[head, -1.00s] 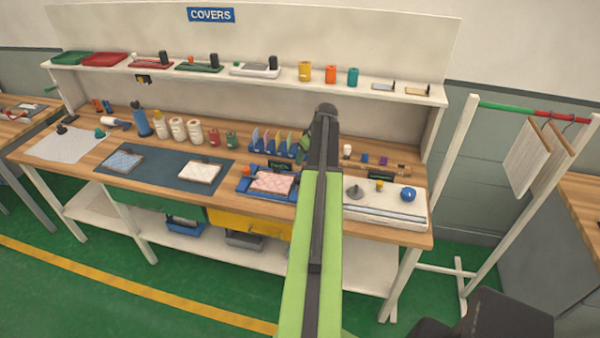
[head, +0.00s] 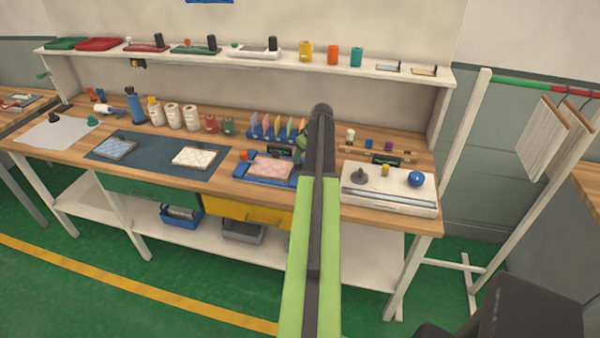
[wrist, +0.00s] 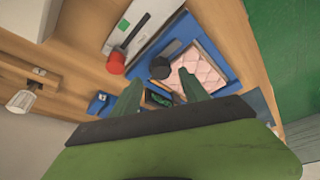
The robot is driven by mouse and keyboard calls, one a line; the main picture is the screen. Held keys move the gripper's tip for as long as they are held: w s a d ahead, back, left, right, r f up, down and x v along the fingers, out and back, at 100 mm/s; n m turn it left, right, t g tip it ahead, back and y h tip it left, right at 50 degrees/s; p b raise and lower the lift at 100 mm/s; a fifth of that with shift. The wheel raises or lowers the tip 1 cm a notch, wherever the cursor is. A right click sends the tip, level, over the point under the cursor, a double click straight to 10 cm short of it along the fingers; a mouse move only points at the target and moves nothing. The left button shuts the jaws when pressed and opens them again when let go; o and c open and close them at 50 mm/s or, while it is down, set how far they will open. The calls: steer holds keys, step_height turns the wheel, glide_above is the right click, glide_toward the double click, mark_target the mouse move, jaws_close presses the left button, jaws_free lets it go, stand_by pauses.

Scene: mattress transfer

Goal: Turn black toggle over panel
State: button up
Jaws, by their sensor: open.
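A pink quilted panel (head: 270,168) lies in a blue tray (head: 243,169) on the bench; both also show in the wrist view, the panel (wrist: 206,66) and the tray (wrist: 222,62). A black many-sided toggle (wrist: 160,67) shows at the panel's edge in the wrist view. I cannot make it out in the head view. My gripper (wrist: 160,92) is open, its two green fingers pointing towards the tray with the toggle just beyond them. In the head view my arm hides most of the gripper and the tray's right end.
An orange-red knob (wrist: 117,63) stands beside the tray. A small dark display (wrist: 158,99) and a row of coloured upright pieces (head: 277,128) are close behind. A white board (head: 388,190) with knobs lies to the right. A shelf (head: 280,66) with several items runs above.

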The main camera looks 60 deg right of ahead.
mark_target(300, 162)
steer(key=b+x, duration=0.2)
steer(key=x, duration=0.2)
steer(key=shift+w+f+b, duration=0.1)
steer(key=shift+f+b, duration=0.25)
steer(key=shift+r, duration=0.1)
jaws_close()
